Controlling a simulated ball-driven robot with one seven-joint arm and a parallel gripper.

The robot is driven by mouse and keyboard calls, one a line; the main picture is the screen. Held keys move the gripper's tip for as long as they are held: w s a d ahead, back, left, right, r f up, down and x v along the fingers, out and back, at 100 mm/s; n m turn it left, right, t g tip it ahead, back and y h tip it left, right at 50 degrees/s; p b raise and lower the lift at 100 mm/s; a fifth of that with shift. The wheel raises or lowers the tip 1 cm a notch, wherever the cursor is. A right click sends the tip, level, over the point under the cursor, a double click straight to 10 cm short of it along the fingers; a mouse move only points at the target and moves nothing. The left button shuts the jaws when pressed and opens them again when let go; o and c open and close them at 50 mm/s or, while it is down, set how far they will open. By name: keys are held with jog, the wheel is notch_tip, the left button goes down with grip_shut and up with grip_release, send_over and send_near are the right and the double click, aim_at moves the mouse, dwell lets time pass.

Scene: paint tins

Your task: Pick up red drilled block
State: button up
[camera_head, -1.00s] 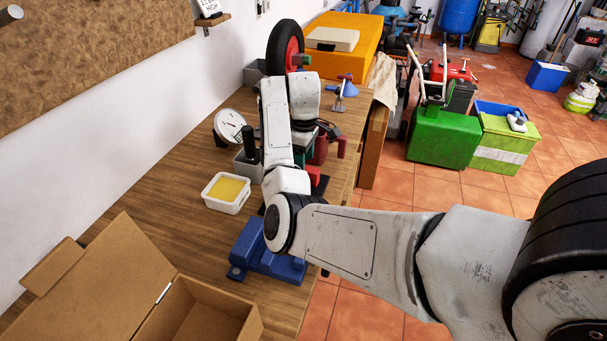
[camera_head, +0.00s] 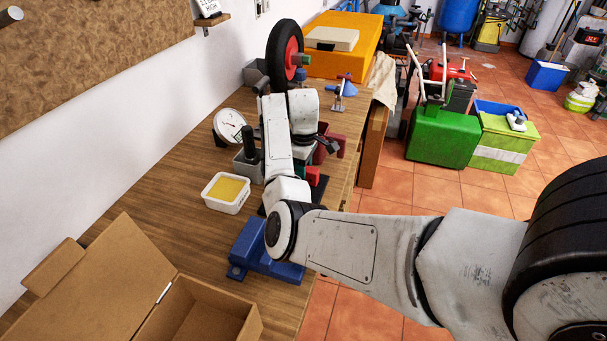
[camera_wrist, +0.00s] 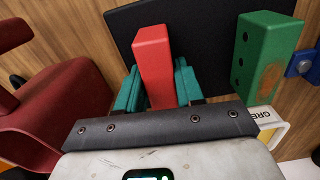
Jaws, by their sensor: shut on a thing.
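The red block (camera_wrist: 152,58) stands out between the teal fingers of my gripper (camera_wrist: 157,86) in the wrist view. The fingers are shut on it, one on each side. No drilled holes show on the faces in view. A green block with drilled holes (camera_wrist: 262,55) is to its right, apart from it, over the edge of a black mat (camera_wrist: 195,20). I cannot tell from this view whether the red block touches the mat. In the head view my arm hides most of the gripper and the block.
A dark red object (camera_wrist: 55,110) is close to the left of my gripper. On the wooden bench (camera_head: 170,215) are a white tub with yellow contents (camera_head: 227,205), a blue tool base (camera_head: 262,252), a round dial (camera_head: 228,122) and an open cardboard box (camera_head: 235,300).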

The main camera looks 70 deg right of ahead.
grip_shut()
jog(key=shift+r, duration=0.2)
